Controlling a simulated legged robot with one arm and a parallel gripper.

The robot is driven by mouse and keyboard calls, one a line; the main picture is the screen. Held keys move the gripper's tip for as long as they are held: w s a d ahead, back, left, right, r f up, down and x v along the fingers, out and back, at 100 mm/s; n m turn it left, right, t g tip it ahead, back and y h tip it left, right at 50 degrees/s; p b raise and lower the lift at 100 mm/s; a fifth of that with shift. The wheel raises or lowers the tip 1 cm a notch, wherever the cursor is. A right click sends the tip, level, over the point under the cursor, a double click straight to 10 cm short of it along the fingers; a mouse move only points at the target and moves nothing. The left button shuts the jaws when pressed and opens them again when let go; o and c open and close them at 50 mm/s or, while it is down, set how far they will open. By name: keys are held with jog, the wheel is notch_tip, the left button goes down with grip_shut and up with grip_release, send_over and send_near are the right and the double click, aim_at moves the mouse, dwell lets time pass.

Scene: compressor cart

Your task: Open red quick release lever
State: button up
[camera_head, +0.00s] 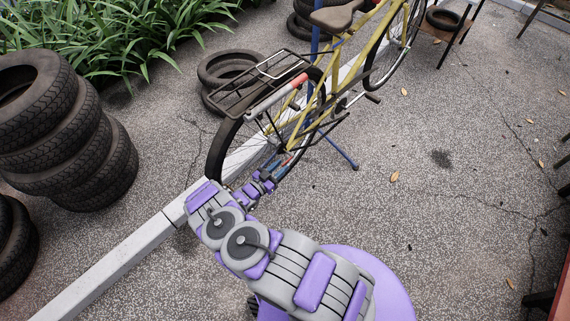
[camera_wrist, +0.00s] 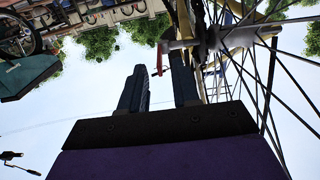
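The red quick release lever (camera_wrist: 161,57) shows in the wrist view beside the wheel hub (camera_wrist: 205,43). It appears in the gap between my two dark fingers, near their tips. I cannot tell whether either finger touches it. My gripper (camera_wrist: 160,78) is open, with sky visible between the fingers. In the head view my gripper (camera_head: 266,180) is low beside the rear wheel of the yellow bicycle (camera_head: 312,108). The lever is too small to make out clearly there.
Wheel spokes (camera_wrist: 265,85) are close on the right in the wrist view. A rear rack (camera_head: 262,85) is above the wheel. A pale kerb beam (camera_head: 125,260) runs beneath. Stacked tyres (camera_head: 60,130) stand at left; paving at right is mostly clear.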

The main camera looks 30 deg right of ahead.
aim_at(285, 163)
jog(key=shift+x, duration=1.15)
jog(key=shift+w+d, duration=0.2)
jog(key=shift+d, duration=0.2)
jog(key=shift+c, duration=0.5)
jog(key=shift+a, duration=0.15)
grip_shut()
